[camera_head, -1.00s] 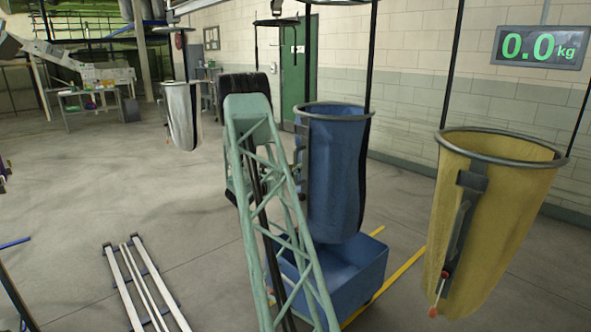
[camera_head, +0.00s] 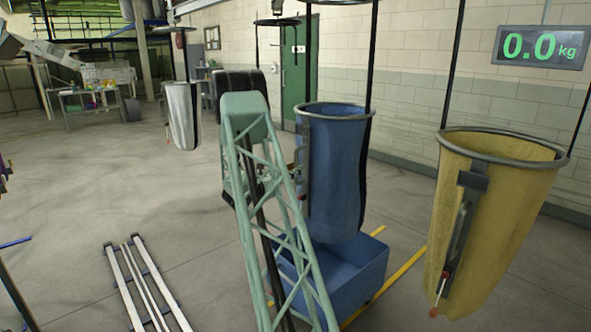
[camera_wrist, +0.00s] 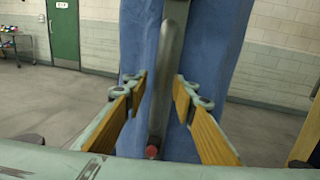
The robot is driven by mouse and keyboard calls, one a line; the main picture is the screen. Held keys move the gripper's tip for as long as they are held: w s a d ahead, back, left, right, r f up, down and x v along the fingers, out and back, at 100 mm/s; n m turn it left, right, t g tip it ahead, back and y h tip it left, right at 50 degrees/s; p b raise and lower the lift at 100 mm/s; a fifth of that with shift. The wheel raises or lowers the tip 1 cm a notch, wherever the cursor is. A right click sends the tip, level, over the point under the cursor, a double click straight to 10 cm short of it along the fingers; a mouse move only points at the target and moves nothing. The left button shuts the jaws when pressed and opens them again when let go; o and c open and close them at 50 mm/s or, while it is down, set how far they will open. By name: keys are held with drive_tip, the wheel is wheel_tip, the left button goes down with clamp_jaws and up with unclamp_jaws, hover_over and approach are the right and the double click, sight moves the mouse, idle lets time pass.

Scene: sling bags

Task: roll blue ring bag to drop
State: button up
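The blue ring bag (camera_head: 338,180) hangs upright from its ring above a blue bin (camera_head: 355,275) on the floor in the head view. In the wrist view the bag (camera_wrist: 215,60) fills the middle. A grey lever (camera_wrist: 168,75) with a red tip runs down the front of it. My gripper (camera_wrist: 160,95) is open, with one wood-coloured finger on each side of the lever and visible gaps to both. In the head view my arm hides the gripper's fingers and part of the bag's left side.
A yellow ring bag (camera_head: 490,225) hangs at the right and a white one (camera_head: 182,115) hangs further back at the left. Metal rails (camera_head: 145,285) lie on the floor. A display (camera_head: 540,47) on the right reads 0.0 kg.

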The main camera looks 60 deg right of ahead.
drive_tip(key=v, duration=1)
idle(0.3)
drive_tip(key=shift+a+r, duration=0.1)
idle(1.0)
drive_tip(key=s+a+r+m+y, duration=0.25)
drive_tip(key=a+r, duration=0.35)
drive_tip(key=a, duration=0.4)
drive_tip(key=s+a+r+m+g+y, duration=0.1)
drive_tip(key=s+a+r+m, duration=0.3)
drive_tip(key=a, duration=0.5)
drive_tip(key=s+a+r+m+y, duration=0.2)
drive_tip(key=a+r, duration=0.5)
drive_tip(key=a, duration=0.3)
drive_tip(key=s+a+m+t+y, duration=0.2)
drive_tip(key=s+a, duration=0.4)
drive_tip(key=a, duration=1.1)
drive_tip(key=s+a+m+t+y, duration=0.2)
drive_tip(key=s+a+t+y, duration=0.2)
drive_tip(key=a, duration=1.4)
drive_tip(key=s+a+r+m+t+y, duration=0.1)
drive_tip(key=s+a+y, duration=0.5)
drive_tip(key=a, duration=1.2)
drive_tip(key=shift+s+m+t, duration=0.9)
drive_tip(key=shift+s+m, duration=0.1)
drive_tip(key=shift+m, duration=0.05)
